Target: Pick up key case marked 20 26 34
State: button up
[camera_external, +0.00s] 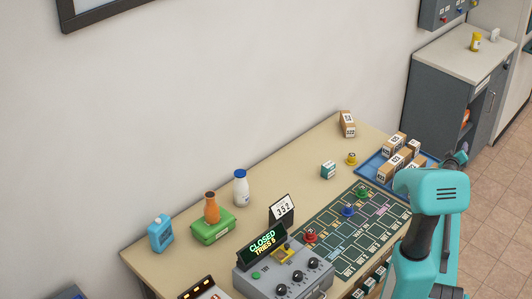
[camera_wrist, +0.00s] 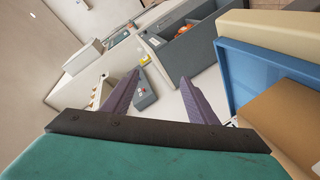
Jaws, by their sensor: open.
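Several brown cases with white number labels (camera_external: 395,145) stand in a blue tray (camera_external: 371,167) at the right of the table. Another brown labelled case (camera_external: 347,124) stands at the table's back edge. A small teal labelled case (camera_external: 328,169) sits left of the tray. The labels are too small to tell which case reads 20 26 34. My gripper (camera_wrist: 160,76) is open with nothing between its fingers. In the wrist view the blue tray wall (camera_wrist: 262,72) and a brown case (camera_wrist: 288,118) lie close to its right. In the external view my arm hides part of the tray.
A green board (camera_external: 335,235) with coloured pieces covers the table's front right. A grey console (camera_external: 285,270) reads "CLOSED TRIES 5". A card (camera_external: 282,209) shows 352. Bottles and a green box (camera_external: 212,226) stand at left. A grey cabinet (camera_external: 440,90) stands beyond the tray.

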jog(key=w+a+r+m, duration=0.1)
jog(key=w+a+r, duration=0.2)
jog(key=a+r, duration=0.3)
jog(key=m+g+h+b, duration=0.1)
jog(key=m+g+b, duration=0.2)
jog(key=m, duration=0.8)
send_over(320, 167)
jog(key=w+d, duration=0.4)
jog(key=d, duration=0.5)
notch_tip(320, 167, down, 8)
jog(key=r, duration=0.1)
jog(key=shift+m+g+h, duration=0.5)
jog(key=shift+m, duration=0.2)
jog(key=s+a+f+b, duration=0.1)
jog(key=a, duration=0.1)
jog(key=s+a+f+b, duration=0.1)
jog(key=a+f, duration=0.1)
jog(key=s+a+f+b, duration=0.1)
jog(key=a, duration=0.2)
jog(key=shift+a+f, duration=0.1)
jog(key=shift+f, duration=0.1)
jog(key=shift+a+f+b, duration=0.3)
jog(key=shift+f+b, duration=0.3)
jog(key=shift+f, duration=0.3)
jog(key=shift+d, duration=0.1)
jog(key=shift+p+x, duration=0.65)
jog(key=shift+x, duration=1.8)
